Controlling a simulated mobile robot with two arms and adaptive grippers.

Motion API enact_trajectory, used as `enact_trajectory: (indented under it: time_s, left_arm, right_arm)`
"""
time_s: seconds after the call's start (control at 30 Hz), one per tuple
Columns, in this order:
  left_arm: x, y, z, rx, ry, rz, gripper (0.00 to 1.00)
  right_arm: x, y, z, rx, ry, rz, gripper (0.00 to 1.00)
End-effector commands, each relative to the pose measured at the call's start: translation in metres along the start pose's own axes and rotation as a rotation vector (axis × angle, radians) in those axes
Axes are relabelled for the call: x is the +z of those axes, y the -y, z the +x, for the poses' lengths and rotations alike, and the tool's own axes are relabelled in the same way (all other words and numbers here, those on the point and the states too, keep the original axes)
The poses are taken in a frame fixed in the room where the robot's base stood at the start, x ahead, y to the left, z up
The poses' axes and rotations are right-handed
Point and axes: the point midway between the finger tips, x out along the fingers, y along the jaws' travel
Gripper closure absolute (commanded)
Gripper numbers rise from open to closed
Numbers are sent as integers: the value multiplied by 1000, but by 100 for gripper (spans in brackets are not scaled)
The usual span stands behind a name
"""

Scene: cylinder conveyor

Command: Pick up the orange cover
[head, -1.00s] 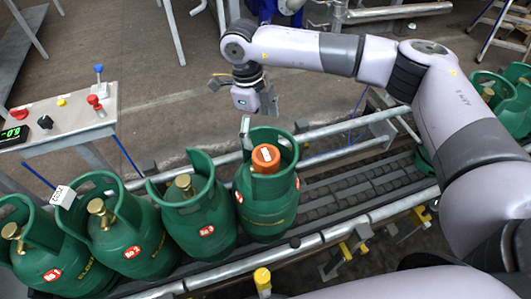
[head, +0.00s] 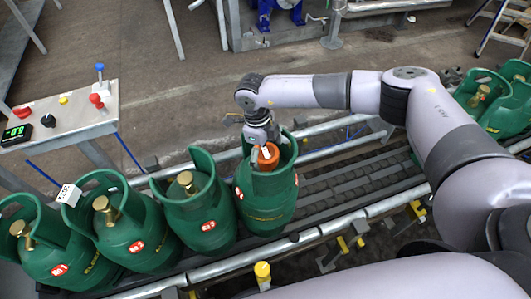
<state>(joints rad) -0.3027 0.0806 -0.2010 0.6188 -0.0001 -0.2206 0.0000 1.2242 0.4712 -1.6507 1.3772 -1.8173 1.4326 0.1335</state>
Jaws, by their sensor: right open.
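The orange cover (head: 267,158) sits on top of a green gas cylinder (head: 266,203), inside its collar, on the conveyor. It is the only cover of this colour in view. My right gripper (head: 262,150) is open, pointing down inside the collar right at the cover. Its fingers partly hide the cover, and I cannot tell whether they touch it. My left gripper is not in view.
Several more green cylinders with bare brass valves (head: 187,183) stand in a row to the left. Others stand at the right end (head: 481,94). Conveyor rails (head: 335,227) run along the row. A control panel (head: 60,112) stands at the left.

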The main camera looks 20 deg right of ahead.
Motion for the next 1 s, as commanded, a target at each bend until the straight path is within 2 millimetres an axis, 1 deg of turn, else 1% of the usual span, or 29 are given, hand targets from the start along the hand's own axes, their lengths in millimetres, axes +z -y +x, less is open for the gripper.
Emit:
enact_trajectory:
  time_s: [0.07, 0.13, 0.83, 1.0]
  left_arm:
    - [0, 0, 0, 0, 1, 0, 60]
    - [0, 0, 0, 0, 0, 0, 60]
    - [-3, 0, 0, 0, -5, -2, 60]
    - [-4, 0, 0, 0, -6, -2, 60]
  right_arm:
    - [0, 0, 0, 0, 0, 0, 11]
    - [0, 0, 0, 0, 0, 0, 14]
    - [0, 0, -1, 0, 0, 0, 61]
    - [0, 0, -1, 0, 0, 0, 61]
